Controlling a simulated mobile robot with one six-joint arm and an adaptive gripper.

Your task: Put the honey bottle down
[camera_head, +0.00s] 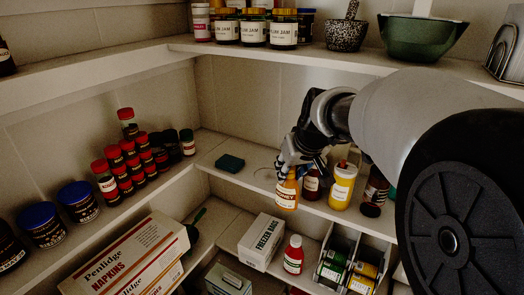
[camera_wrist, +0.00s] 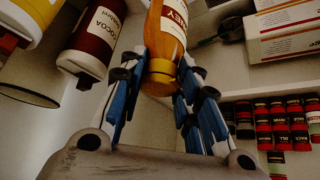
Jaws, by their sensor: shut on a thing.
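The honey bottle (camera_head: 287,192) is amber with a white label and hangs upright in my gripper (camera_head: 287,172) at the middle shelf. Its base overlaps the shelf's front edge in the head view, so it seems held just in front of or over that edge; I cannot tell whether it touches the shelf. In the wrist view the honey bottle (camera_wrist: 166,50) sits between the blue-padded fingers of my gripper (camera_wrist: 163,82), which are shut on it. The middle shelf (camera_head: 240,193) has bare surface left of the bottle.
A dark red cocoa bottle (camera_head: 311,187), a yellow bottle (camera_head: 342,187) and a dark brown bottle (camera_head: 374,192) stand to the right. A dark green block (camera_head: 230,163) lies to the left. Below are a freezer bags box (camera_head: 261,242) and a red bottle (camera_head: 293,256).

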